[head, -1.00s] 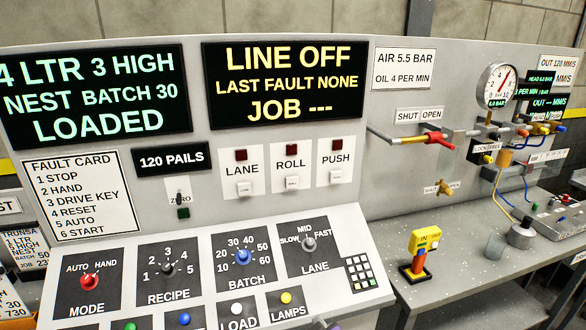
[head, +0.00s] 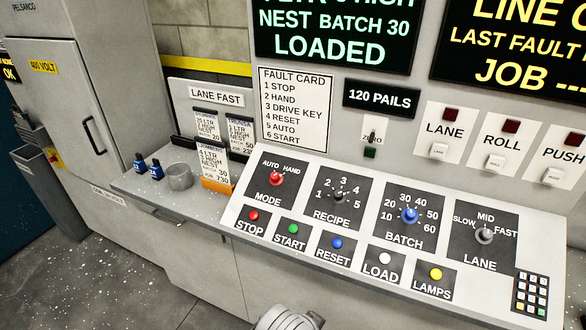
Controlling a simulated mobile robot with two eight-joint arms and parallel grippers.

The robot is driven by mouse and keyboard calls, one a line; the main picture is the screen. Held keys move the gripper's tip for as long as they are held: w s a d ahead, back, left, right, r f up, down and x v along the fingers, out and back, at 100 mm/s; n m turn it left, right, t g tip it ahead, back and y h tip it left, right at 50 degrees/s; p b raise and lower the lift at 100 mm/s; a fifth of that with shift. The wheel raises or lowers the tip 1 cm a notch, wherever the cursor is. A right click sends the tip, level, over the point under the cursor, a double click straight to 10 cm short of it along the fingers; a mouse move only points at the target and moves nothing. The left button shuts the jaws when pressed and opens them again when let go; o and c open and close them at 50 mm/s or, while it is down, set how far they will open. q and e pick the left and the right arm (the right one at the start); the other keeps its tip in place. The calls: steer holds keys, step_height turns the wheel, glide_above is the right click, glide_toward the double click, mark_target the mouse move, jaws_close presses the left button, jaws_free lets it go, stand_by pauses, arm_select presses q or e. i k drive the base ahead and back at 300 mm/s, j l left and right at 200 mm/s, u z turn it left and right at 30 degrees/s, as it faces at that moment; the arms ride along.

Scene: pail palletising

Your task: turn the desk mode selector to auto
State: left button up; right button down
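The desk mode selector (head: 276,179) is a red knob on a dark plate at the left end of the sloping desk panel. AUTO is printed at its upper left and HAND at its upper right, with MODE below. Its pointer is too small for me to tell which word it faces. Neither gripper shows in the head view. A grey rounded part, likely mine, shows at the bottom edge, with no fingers visible.
Recipe (head: 339,195), batch (head: 409,216) and lane (head: 484,236) knobs stand to the right. Below the selector are the red stop button (head: 253,216) and green start button (head: 293,229). A side shelf with a grey cup (head: 179,177) and card holders lies left.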

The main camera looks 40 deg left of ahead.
mark_target(276, 178)
steer(key=u, duration=1.5)
